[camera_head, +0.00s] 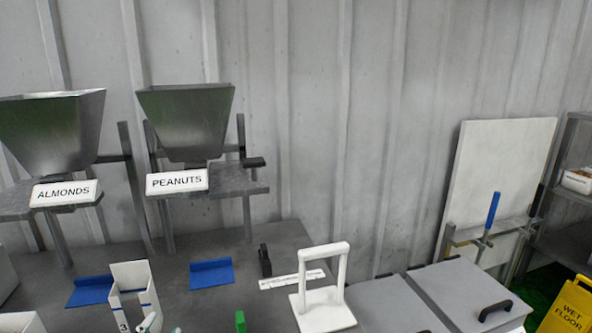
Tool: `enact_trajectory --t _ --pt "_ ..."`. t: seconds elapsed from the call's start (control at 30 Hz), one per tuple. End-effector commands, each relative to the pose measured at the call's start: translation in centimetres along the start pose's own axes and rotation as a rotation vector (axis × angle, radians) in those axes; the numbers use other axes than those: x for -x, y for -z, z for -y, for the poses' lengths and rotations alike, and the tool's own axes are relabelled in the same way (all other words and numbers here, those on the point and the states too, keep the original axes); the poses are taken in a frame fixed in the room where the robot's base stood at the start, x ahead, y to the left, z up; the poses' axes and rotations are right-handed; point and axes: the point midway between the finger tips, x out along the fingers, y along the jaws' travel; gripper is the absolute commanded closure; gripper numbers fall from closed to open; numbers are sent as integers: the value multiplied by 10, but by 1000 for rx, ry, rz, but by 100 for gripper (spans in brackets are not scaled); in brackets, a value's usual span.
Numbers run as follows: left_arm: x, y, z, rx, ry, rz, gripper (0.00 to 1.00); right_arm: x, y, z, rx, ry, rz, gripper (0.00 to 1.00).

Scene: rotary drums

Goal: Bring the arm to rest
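Neither of my grippers and no arm link that I can be sure of shows in the head view. Two metal hoppers stand on brackets at the left: one with an ALMONDS sign (66,193) and one with a PEANUTS sign (177,181). Below them is a grey worktop (215,308).
Blue pieces (211,273) lie on the worktop near a small black object (264,261). A white upright frame (323,290) stands at the centre. Grey lidded bins (463,291), a white panel (497,180) and a yellow wet floor sign (570,306) are at the right.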

Motion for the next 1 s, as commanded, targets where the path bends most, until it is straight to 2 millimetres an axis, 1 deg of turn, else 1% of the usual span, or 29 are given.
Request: enact_trajectory --t 0.03,0.1,0.2,0.3,0.4,0.67,0.8,0.97,1.0 --pt "8 -34 -7 -21 -28 92 67 0 0 0 0 0 0 60" --pt "18 -69 -14 -50 -62 191 67 0 0 0 0 0 0 60" --pt "34 -108 -21 -87 -103 300 67 0 0 0 0 0 0 60" --pt "50 -139 -27 -119 -142 389 67 0 0 0 0 0 0 60" --pt "65 -164 -31 -147 -177 462 67 0 0 0 0 0 0 60" --pt "106 -219 -39 -216 -264 627 67 0 0 0 0 0 0 60" --pt "91 -223 -71 -166 -292 568 67 -6 -7 1 0 0 -3 60" --pt "78 -227 -108 -101 -327 503 67 -11 -14 3 -1 1 -4 60" --pt "75 -229 -118 -82 -337 486 67 -13 -16 4 -1 2 -4 60"
